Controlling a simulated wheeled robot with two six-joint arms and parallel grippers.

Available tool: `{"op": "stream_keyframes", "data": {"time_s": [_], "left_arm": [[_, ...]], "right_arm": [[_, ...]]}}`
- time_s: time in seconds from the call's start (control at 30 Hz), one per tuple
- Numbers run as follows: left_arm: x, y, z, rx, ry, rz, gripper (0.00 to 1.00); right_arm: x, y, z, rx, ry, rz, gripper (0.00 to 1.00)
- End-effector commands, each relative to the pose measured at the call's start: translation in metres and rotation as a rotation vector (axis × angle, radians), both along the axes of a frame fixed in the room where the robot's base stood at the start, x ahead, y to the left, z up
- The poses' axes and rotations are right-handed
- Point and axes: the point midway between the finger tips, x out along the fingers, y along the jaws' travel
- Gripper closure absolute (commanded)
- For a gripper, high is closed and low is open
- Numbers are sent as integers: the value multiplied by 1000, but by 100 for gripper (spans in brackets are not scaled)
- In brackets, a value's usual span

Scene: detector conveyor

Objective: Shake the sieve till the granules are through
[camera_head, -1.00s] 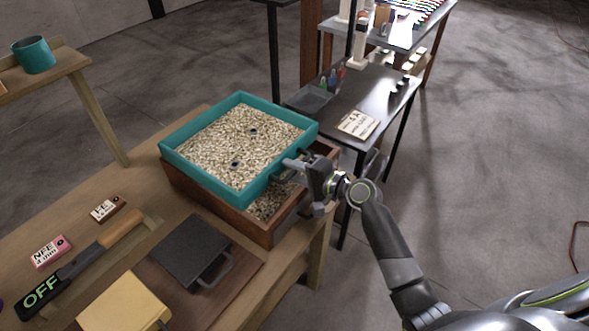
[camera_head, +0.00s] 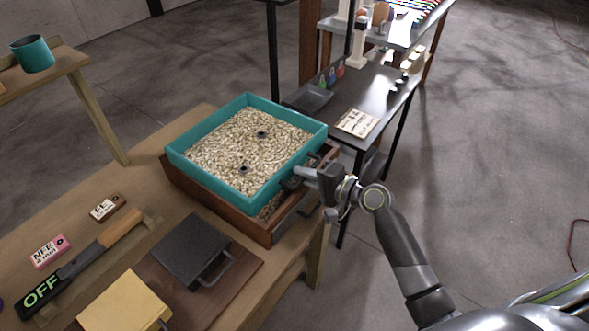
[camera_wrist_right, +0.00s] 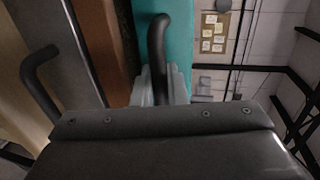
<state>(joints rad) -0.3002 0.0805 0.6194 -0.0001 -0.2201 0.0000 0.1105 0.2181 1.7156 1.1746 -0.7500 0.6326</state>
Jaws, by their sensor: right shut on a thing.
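The teal sieve (camera_head: 180,160) is a square frame full of pale granules (camera_head: 235,150), with two small dark round pieces lying among them. It sits over a brown wooden box (camera_head: 215,208), shifted a little so that granules show in the box at the near corner. My right gripper (camera_head: 300,176) is shut on the dark handle on the sieve's right side. In the right wrist view the handle (camera_wrist_right: 159,55) stands between the fingers against the teal wall (camera_wrist_right: 180,40). My left gripper is not in view.
On the wooden bench (camera_head: 130,170) are a dark plate with a handle (camera_head: 190,250), a yellow block (camera_head: 125,303), a switch bar marked OFF (camera_head: 42,292) and small labelled blocks. A dark side table (camera_head: 375,95) stands behind right. A teal cup (camera_head: 33,54) is far left.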

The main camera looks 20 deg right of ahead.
Motion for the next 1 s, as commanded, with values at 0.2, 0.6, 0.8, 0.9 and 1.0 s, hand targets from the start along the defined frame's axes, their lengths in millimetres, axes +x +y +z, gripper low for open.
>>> {"op": "stream_keyframes", "data": {"time_s": [0.2,0.6,0.8,0.9,1.0], "left_arm": [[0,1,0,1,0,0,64],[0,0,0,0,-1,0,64],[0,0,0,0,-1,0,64],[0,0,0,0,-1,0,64],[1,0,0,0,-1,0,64]], "right_arm": [[-18,-14,-1,-2,1,-1,100],[-18,-14,0,-1,1,0,70],[-18,-14,0,-1,1,0,70],[-18,-14,0,-1,1,0,70],[-19,-14,0,-1,1,0,70]]}}
